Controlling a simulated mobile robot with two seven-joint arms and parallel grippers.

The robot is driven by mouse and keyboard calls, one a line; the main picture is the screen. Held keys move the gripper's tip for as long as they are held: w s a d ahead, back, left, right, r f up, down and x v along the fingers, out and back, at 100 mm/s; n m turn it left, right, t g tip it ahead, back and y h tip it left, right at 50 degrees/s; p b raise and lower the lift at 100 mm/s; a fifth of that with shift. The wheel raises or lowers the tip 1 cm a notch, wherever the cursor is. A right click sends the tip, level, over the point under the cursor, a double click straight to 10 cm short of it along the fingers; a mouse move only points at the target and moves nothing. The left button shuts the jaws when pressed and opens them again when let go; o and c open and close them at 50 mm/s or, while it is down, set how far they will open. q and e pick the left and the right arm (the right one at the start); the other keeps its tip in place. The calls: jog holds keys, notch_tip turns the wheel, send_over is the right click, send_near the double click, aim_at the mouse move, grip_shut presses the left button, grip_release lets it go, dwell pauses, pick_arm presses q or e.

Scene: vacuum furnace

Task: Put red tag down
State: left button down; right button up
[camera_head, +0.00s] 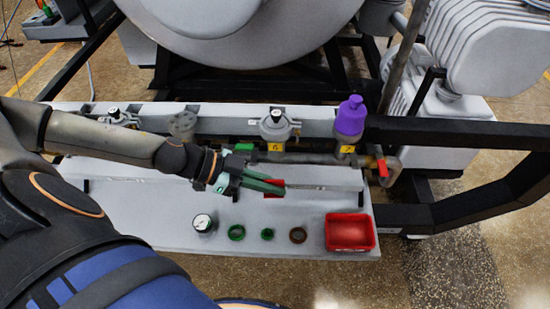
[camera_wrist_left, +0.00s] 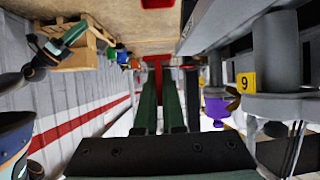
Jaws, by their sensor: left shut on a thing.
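My left gripper (camera_head: 272,187) reaches in from the left over the light grey shelf (camera_head: 150,215). Its green fingers are shut on the small red tag (camera_head: 275,182), which shows at the fingertips and is partly hidden by them. In the left wrist view the two green fingers (camera_wrist_left: 159,75) point away from the camera, with red (camera_wrist_left: 157,62) at their far end. From these views I cannot tell whether the tag touches the shelf.
A red tray (camera_head: 350,247) stands at the shelf's front right. A round gauge (camera_head: 203,222), green rings (camera_head: 236,232) and a brown ring (camera_head: 298,235) lie left of it. Behind run a pipe, a grey valve (camera_head: 276,128), a purple-topped part (camera_head: 350,118) and a red-handled valve (camera_head: 382,168).

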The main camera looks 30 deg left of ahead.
pick_arm(q)
jog(key=s+a+r, duration=0.4)
jog(key=a+r, duration=0.5)
jog(key=a, duration=0.3)
jog(key=b, duration=0.4)
send_over(275, 173)
jog(key=s+a, duration=0.2)
jog(key=shift+m, duration=0.3)
jog(key=f, duration=0.6)
jog(key=shift+s+d+f, duration=0.1)
jog(key=shift+s+f, duration=0.1)
jog(key=shift+f, duration=0.05)
jog(key=shift+w+d+f+b, duration=0.45)
jog(key=shift+w+f+b, duration=0.15)
jog(key=shift+f+b, duration=0.3)
jog(key=shift+w+d, duration=0.1)
jog(key=shift+w, duration=0.05)
jog(key=shift+w+d+f, duration=0.35)
jog(key=shift+w+f, duration=0.05)
jog(key=shift+f, duration=0.25)
notch_tip(275, 173, down, 2)
jog(key=shift+f+g+b, duration=0.25)
jog(key=shift+g+b, duration=0.05)
jog(key=shift+b, duration=0.05)
jog(key=shift+f, duration=0.3)
